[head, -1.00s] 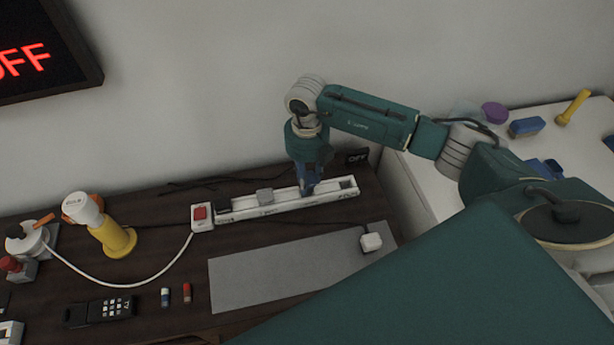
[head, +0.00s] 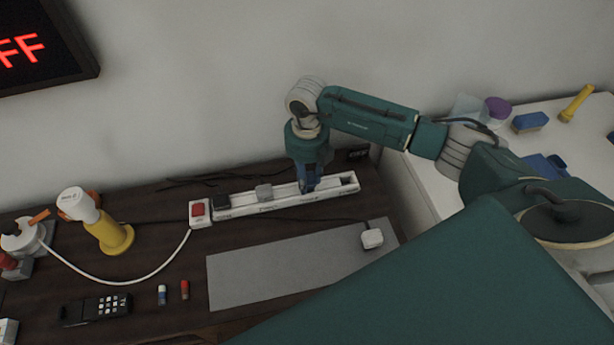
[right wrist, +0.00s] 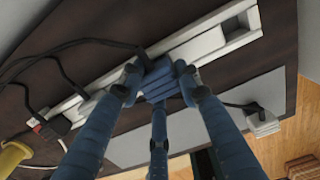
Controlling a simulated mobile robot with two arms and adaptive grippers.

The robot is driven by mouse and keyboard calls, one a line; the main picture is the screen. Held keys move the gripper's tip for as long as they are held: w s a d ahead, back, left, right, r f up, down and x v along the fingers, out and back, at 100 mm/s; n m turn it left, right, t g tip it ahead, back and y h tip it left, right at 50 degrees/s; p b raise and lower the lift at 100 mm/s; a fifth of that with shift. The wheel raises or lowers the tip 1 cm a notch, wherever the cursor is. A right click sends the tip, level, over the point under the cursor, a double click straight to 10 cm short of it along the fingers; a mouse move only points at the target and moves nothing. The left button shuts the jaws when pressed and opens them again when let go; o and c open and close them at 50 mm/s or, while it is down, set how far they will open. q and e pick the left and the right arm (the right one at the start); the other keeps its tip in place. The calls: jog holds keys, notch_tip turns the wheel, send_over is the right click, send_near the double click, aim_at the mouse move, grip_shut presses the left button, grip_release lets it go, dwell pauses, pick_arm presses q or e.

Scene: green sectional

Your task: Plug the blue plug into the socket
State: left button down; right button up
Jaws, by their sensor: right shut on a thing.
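The white power strip (head: 279,208) lies along the back of the dark desk and also shows in the right wrist view (right wrist: 195,48). My right gripper (head: 308,187) points down over its right half. In the right wrist view, the gripper's blue fingers (right wrist: 158,84) are shut around the blue plug (right wrist: 160,78), which is at the strip. The fingers hide the plug's underside, so I cannot tell whether it is seated. A bare slot (right wrist: 236,25) shows at the strip's end. My left gripper is not in view.
A grey plug (head: 264,193) and a black plug (head: 222,200) sit on the strip's left half, beside a red switch (head: 198,209). A white plug (head: 372,238) lies on the grey mat (head: 270,277). A yellow lamp (head: 115,237) stands left. The wall screen (head: 40,45) shows red letters.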

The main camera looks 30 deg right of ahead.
jog(key=shift+f+b, duration=0.65)
jog(key=shift+f, duration=0.25)
jog(key=o, duration=1.2)
jog(key=shift+r, duration=0.1)
notch_tip(320, 180, up, 12)
jog(key=shift+f, duration=0.1)
